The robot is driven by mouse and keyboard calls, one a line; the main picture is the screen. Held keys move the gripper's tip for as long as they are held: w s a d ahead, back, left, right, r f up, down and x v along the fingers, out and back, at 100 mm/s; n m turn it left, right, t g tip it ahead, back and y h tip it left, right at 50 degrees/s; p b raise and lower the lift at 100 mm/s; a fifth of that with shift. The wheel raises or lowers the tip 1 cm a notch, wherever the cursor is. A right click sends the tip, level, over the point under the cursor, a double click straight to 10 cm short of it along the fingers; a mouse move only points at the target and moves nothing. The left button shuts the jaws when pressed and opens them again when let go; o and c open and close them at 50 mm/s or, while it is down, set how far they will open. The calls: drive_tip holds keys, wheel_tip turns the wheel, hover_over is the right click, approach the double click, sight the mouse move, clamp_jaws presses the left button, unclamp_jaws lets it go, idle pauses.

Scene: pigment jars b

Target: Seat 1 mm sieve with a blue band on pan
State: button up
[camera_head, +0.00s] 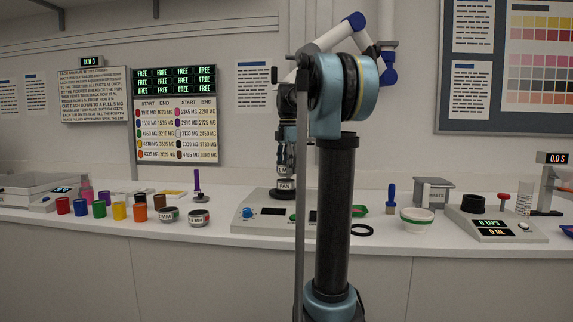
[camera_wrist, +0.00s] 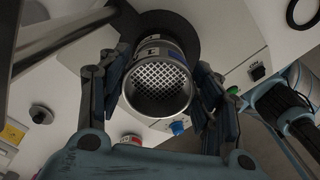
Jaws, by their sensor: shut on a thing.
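The sieve (camera_wrist: 158,88), a metal cup with mesh across it, is between the finger pads of my gripper (camera_wrist: 165,95) in the wrist view. My gripper is shut on it. In the head view, my gripper (camera_head: 285,158) points down, with the sieve (camera_head: 284,170) below it, its label partly readable. The pan (camera_head: 285,185), labelled PAN, is directly under the sieve on the dark round plate (camera_head: 286,195) of the white machine. The sieve and pan look in line and very close; I cannot tell whether the sieve is seated.
Two other labelled sieves (camera_head: 199,217) stand left of the machine (camera_head: 250,218), beside several coloured jars (camera_head: 121,210). A black ring (camera_head: 361,230) and a white bowl with a green band (camera_head: 417,218) lie to the right. My arm hides part of the machine.

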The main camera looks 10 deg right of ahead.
drive_tip(key=shift+f, duration=0.35)
drive_tip(key=shift+f, duration=1.1)
idle(1.6)
drive_tip(key=o, duration=1.2)
drive_tip(key=shift+c, duration=0.2)
drive_tip(key=shift+r, duration=0.1)
wheel_tip(320, 180, up, 12)
drive_tip(key=shift+f, duration=0.2)
